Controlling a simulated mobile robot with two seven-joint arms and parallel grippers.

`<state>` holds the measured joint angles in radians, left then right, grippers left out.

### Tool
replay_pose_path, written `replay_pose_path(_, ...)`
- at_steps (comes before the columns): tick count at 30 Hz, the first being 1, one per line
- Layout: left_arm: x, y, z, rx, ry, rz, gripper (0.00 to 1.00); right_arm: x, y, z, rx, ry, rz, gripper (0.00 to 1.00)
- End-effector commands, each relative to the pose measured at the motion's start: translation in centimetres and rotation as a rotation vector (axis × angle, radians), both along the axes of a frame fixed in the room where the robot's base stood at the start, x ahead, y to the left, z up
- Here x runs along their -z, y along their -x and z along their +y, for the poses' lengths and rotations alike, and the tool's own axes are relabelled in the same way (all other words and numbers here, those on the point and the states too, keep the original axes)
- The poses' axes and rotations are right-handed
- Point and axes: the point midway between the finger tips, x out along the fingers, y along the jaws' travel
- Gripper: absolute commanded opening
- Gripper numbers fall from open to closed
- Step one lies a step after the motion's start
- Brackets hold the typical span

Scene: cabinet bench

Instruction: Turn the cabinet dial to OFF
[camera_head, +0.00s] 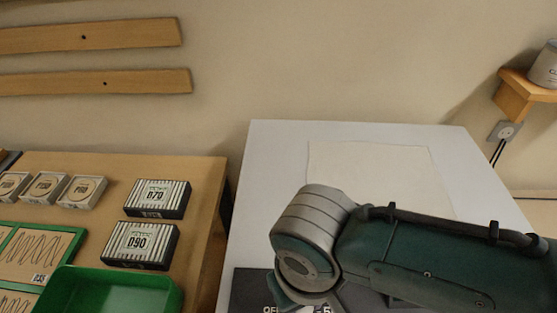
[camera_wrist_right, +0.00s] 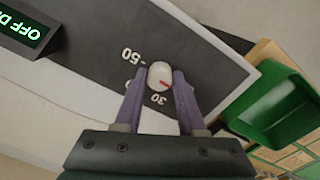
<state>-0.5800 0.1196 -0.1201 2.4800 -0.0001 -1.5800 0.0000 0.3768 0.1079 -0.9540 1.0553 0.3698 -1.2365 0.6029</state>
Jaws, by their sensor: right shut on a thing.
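The cabinet dial (camera_wrist_right: 159,73) is a round white knob with a red mark, on a dark panel (camera_wrist_right: 95,35) in the right wrist view. Labels 50 and 30 are printed around it; the red mark points towards the lower right, near the 30 side. My right gripper (camera_wrist_right: 159,82) has its two purple fingers shut on the dial, one on each side. In the head view my right arm hides the dial and most of the dark panel (camera_head: 248,286); part of an OFF label shows at the bottom edge. My left gripper is not in view.
The white cabinet top (camera_head: 270,165) is mostly clear. A wooden bench at left holds a green bin (camera_head: 110,291), striped boxes (camera_head: 157,198) and small boxes. A shelf (camera_head: 527,90) is at the right.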

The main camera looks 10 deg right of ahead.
Motion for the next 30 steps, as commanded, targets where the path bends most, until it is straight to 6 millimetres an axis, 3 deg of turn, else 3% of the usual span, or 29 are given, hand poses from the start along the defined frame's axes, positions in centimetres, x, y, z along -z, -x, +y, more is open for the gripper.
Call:
replay_pose_path(17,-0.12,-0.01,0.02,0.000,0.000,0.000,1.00,-0.02,0.06,0.03,-0.038,0.000,0.002,0.00)
replay_pose_path(18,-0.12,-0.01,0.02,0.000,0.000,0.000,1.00,-0.02,0.06,0.03,-0.038,0.000,0.002,0.40)
replay_pose_path(26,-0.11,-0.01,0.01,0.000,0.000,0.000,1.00,-0.01,0.02,0.02,-0.037,0.000,0.001,0.69)
replay_pose_path(30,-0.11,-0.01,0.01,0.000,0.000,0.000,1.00,-0.01,0.01,0.01,-0.036,0.000,0.000,0.69)
